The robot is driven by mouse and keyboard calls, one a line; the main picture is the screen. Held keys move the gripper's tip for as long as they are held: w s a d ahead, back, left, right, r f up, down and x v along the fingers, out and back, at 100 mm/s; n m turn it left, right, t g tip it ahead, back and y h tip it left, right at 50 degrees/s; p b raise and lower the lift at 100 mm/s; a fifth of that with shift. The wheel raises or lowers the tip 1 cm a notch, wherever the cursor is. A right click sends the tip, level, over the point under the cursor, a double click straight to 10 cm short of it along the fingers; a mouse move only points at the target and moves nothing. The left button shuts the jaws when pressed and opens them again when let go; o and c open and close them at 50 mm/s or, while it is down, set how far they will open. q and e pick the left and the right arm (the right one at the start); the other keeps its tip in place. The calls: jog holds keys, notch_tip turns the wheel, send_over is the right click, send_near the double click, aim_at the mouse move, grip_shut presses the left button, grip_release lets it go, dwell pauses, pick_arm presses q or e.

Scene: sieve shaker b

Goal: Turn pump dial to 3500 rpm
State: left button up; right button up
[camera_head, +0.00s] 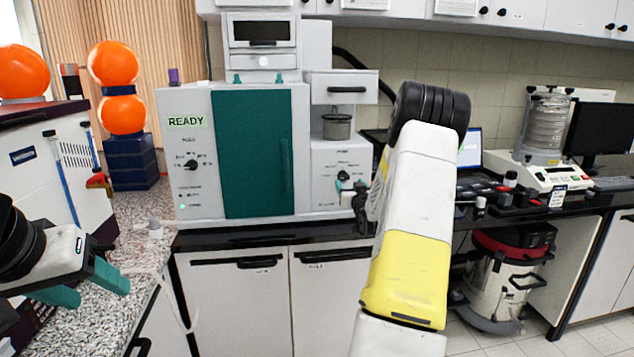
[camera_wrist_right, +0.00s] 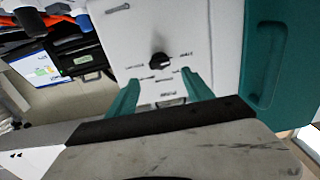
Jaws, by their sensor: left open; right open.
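A black pump dial (camera_wrist_right: 159,60) sits on the white right-hand panel of the machine with the teal door (camera_head: 250,150). Small printed marks surround it, too small to read. My right gripper (camera_wrist_right: 160,90) is open and empty, its two teal fingers pointing at this panel, with the dial between them in the picture. No contact with the dial shows. In the head view the right arm covers part of the panel's right side. My left gripper (camera_head: 85,286) is open and empty at the lower left, above the speckled counter and away from the machine.
A second dial (camera_head: 191,164) sits on the machine's left panel below a READY display (camera_head: 187,121). A metal cup (camera_head: 337,127) is above the right panel. Orange spheres (camera_head: 114,63) and a white box (camera_head: 50,165) stand at the left. A sieve shaker (camera_head: 543,130) stands at the right.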

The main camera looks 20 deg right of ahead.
aim_at(344, 177)
jog(key=x, duration=0.6)
jog(key=shift+w, duration=0.3)
grip_shut()
